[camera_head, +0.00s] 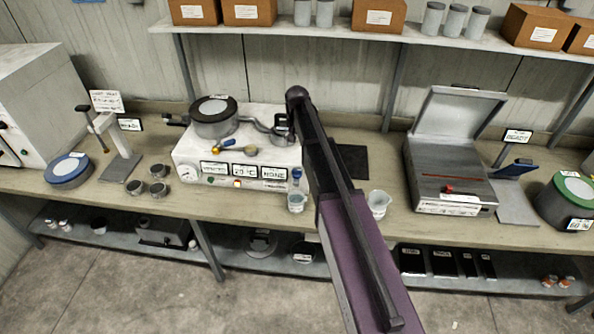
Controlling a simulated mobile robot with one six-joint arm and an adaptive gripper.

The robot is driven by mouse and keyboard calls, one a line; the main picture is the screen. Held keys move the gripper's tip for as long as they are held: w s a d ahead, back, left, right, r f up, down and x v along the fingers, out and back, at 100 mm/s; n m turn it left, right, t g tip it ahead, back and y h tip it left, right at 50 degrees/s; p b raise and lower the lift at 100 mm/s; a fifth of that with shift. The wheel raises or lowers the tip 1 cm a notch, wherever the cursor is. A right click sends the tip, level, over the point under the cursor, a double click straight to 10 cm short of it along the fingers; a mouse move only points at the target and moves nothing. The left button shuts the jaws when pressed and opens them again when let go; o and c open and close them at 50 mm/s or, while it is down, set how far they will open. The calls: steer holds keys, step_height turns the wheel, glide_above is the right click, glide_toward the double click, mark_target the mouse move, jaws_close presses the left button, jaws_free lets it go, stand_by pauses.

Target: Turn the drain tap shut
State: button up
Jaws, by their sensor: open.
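A white bench unit (190,152) stands on the bench left of my arm, with labels, a gauge and a lit display on its front. At its right front corner is a small blue-handled fitting (297,173), apparently the drain tap, directly above a small clear beaker (296,202). Whether it is open or closed is too small to tell. Another small blue-handled piece with a brass-coloured end (224,147) is on top of the unit. My arm rises across the middle of the view, just right of the blue fitting. My gripper's fingers cannot be made out.
A round grey vessel (214,118) sits on the unit. A second beaker (379,203) stands right of my arm, and an open-lidded grey case (448,180) farther right. Small metal cups (159,189) and a blue-rimmed disc (68,170) are at left. A shelf (345,32) overhangs behind.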

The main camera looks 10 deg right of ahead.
mark_target(297, 170)
steer(key=shift+f, duration=0.15)
step_height(297, 170, down, 14)
steer(key=b, duration=1.3)
steer(key=shift+r+b, duration=0.25)
steer(key=shift+b, duration=0.1)
steer(key=c, duration=1.2)
